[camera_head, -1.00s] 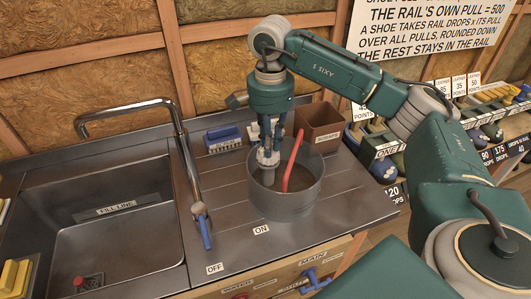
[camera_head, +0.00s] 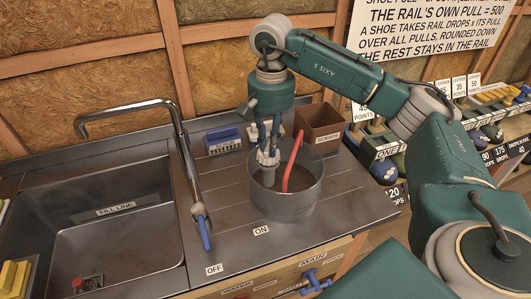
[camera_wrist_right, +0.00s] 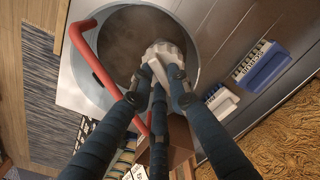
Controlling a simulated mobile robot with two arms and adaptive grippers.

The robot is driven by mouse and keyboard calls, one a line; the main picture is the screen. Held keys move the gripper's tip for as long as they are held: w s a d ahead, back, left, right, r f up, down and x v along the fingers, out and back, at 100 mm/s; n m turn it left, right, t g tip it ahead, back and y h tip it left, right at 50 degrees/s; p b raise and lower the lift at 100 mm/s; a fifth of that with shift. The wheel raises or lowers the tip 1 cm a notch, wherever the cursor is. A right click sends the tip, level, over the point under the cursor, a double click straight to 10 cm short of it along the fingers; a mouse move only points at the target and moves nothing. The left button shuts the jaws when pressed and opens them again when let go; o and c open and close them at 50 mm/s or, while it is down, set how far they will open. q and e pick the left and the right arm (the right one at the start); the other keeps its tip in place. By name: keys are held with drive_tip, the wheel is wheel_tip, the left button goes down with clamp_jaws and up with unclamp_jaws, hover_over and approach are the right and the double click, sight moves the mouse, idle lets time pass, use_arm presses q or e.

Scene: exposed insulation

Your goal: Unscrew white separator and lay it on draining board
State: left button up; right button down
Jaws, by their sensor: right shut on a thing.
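The white separator (camera_head: 268,178) stands inside a round grey metal pot (camera_head: 288,208), its lower part in brownish contents. In the right wrist view its pale ribbed top (camera_wrist_right: 163,58) sits between the fingers. My right gripper (camera_head: 268,158) points down into the pot from above and is shut on the separator; its fingers (camera_wrist_right: 160,75) reach around the top. Whether the thread is loose cannot be seen. The grey draining board (camera_head: 345,205) lies under the pot, right of the sink. My left gripper is not in view.
The tap (camera_head: 178,130) is to the left. The board's front right is clear.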

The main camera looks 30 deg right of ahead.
drive_tip(key=shift+r+p, duration=0.5)
drive_tip(key=shift+r, duration=0.25)
drive_tip(key=shift+r+p, duration=0.55)
drive_tip(key=shift+r, duration=0.2)
